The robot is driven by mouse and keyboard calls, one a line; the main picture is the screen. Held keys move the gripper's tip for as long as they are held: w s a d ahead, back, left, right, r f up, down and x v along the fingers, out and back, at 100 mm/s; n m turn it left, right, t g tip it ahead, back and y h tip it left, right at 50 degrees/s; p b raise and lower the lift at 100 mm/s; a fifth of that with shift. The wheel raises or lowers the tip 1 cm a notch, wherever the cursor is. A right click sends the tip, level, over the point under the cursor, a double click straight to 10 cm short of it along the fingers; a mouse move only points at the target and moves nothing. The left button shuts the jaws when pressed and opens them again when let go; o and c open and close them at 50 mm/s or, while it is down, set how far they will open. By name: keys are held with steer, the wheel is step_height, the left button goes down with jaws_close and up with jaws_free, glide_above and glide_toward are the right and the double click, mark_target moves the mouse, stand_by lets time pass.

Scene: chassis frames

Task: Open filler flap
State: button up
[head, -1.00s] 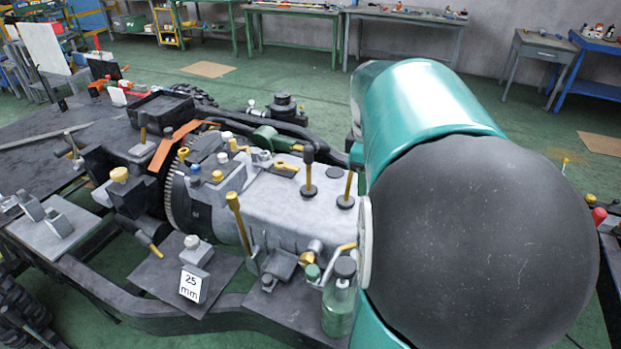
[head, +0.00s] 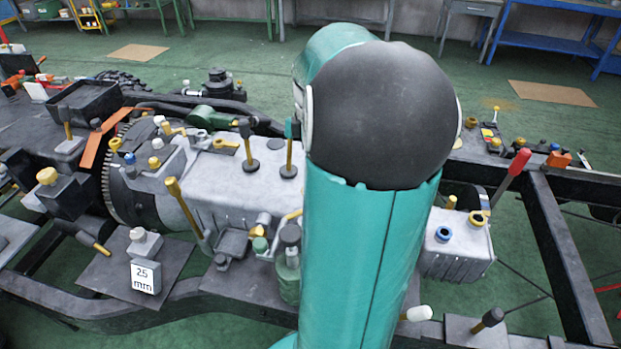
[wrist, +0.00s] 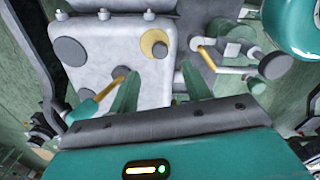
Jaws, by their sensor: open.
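In the wrist view the two green fingers of my gripper (wrist: 158,72) are apart, with nothing held between them. They point at a pale grey metal housing (wrist: 110,68). A round yellow-rimmed fitting (wrist: 154,43) is on the housing just beyond the fingertips, and a dark grey disc (wrist: 69,51) is to its left. A yellow-handled lever (wrist: 107,91) is beside the left finger. I cannot tell which part is the filler flap. In the head view my teal arm hides the middle of the grey housing (head: 213,190), and my gripper cannot be made out.
A black-knobbed lever (head: 247,145), a green-tinted bottle (head: 288,270) and a "25 mm" block (head: 145,277) are left of my arm. A red-handled lever (head: 512,176) and a grey box with blue and yellow caps (head: 455,255) are to the right. Dark chassis rails surround them.

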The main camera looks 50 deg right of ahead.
step_height(320, 180, down, 8)
steer(key=shift+f, duration=0.15)
jaws_close()
stand_by(0.3)
